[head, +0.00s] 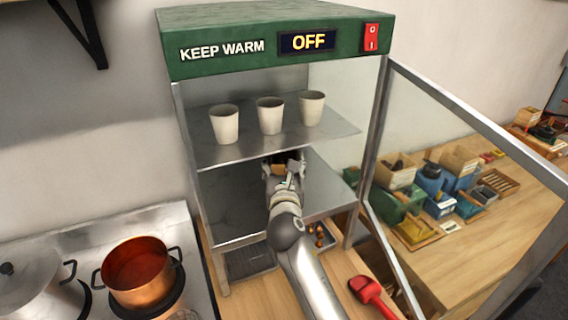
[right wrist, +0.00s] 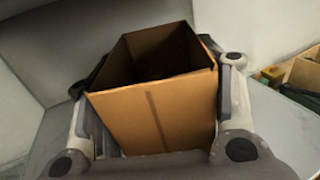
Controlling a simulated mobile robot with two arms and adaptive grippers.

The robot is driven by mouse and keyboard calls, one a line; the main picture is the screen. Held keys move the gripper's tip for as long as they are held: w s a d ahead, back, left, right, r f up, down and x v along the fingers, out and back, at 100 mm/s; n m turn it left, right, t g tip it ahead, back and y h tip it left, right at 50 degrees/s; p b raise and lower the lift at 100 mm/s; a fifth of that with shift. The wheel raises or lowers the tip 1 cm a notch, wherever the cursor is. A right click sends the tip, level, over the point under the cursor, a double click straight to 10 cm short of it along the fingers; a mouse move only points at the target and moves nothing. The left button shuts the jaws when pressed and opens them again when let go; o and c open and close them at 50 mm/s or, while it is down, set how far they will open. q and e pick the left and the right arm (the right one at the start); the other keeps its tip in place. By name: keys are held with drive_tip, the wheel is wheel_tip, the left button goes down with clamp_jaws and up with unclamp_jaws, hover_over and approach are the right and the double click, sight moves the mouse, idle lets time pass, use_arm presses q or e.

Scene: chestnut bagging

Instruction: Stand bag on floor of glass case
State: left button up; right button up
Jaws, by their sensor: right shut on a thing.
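The glass case (head: 275,40) has a green top reading KEEP WARM, an OFF display and a red switch. Its floor (head: 325,190) is a grey metal plate below a middle shelf. My right gripper (head: 285,168) reaches through the open front, between shelf and floor. It is shut on the brown paper bag (right wrist: 150,115), with a finger on either side. The bag is open at the top with a dark inside; its contents cannot be made out. In the head view the gripper hides most of the bag. Whether its base touches the floor cannot be told. My left gripper is not in view.
Several pale cups (head: 270,116) stand on the middle shelf (head: 340,133), above my gripper. The glass door (head: 470,150) stands open at the right. A copper pot (head: 140,272) is on the stove at left. A red scoop (head: 368,291) lies on the wooden counter.

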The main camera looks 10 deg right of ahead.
drive_tip(key=o, duration=1.2)
drive_tip(key=shift+f, duration=0.15)
drive_tip(key=o, duration=0.5)
drive_tip(key=shift+r, duration=0.25)
drive_tip(key=shift+s+f, duration=0.15)
drive_tip(key=shift+s, duration=0.2)
drive_tip(key=s, duration=0.3)
drive_tip(key=s+a+b, duration=0.1)
drive_tip(key=s, duration=0.3)
drive_tip(key=s+a+b, duration=0.1)
drive_tip(key=s, duration=0.3)
drive_tip(key=shift+a, duration=0.2)
